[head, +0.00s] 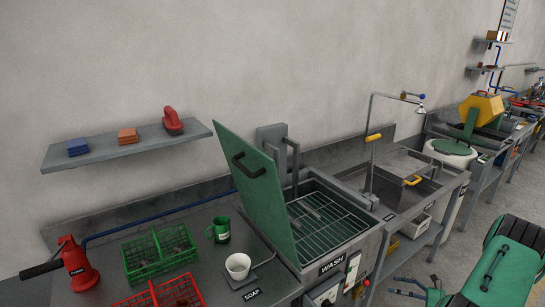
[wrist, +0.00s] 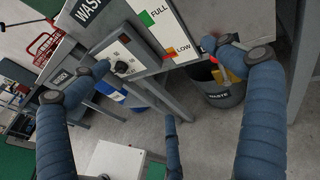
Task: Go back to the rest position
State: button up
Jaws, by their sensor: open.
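My gripper (wrist: 155,60) shows in the wrist view with its blue padded fingers spread wide apart. The fingers are open and nothing is held between them. Behind the fingers is the front of the wash station (wrist: 200,22), with a knob panel (wrist: 122,58) and a FULL/LOW gauge. I cannot tell how far the fingertips are from it. In the head view, the wash station (head: 345,262) has its green lid (head: 262,195) raised and a wire rack inside.
A waste bin (wrist: 222,97) stands under the station. On the bench are a green basket (head: 158,252), a red basket (head: 165,295), a green mug (head: 221,231), a white cup (head: 238,266) and a red tool (head: 78,267). A wall shelf (head: 125,147) hangs above. A sink (head: 400,190) stands to the right.

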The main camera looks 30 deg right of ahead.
jog(key=w+a+r+n+g+y, duration=0.1)
jog(key=w+a+r+n+g, duration=0.1)
jog(key=w+a+r, duration=0.3)
jog(key=w+a+r+n+g+y, duration=0.1)
jog(key=w+a+r+n+g, duration=0.1)
jog(key=r, duration=0.4)
jog(key=w+a+r+n+g+h, duration=0.2)
jog(key=w+a+r+n+g, duration=0.15)
jog(key=a+r, duration=0.8)
jog(key=w+a+r+n+g+h, duration=0.2)
jog(key=a+r+n+g, duration=0.3)
jog(key=a+r, duration=0.65)
jog(key=s+a+r+n+h, duration=0.2)
jog(key=a+r+n+h, duration=0.1)
jog(key=a+r, duration=0.35)
jog(key=s+a+r+n+h, duration=0.2)
jog(key=s+a+r+n, duration=0.1)
jog(key=a+r, duration=0.35)
jog(key=s+a+n+t, duration=0.2)
jog(key=a+n, duration=0.3)
jog(key=a, duration=0.4)
jog(key=s+a+n+t, duration=0.2)
jog(key=s+a+n, duration=0.2)
jog(key=a, duration=0.5)
jog(key=shift+s+a+r+n, duration=0.25)
jog(key=shift+s+r+n, duration=0.15)
jog(key=shift+n, duration=0.65)
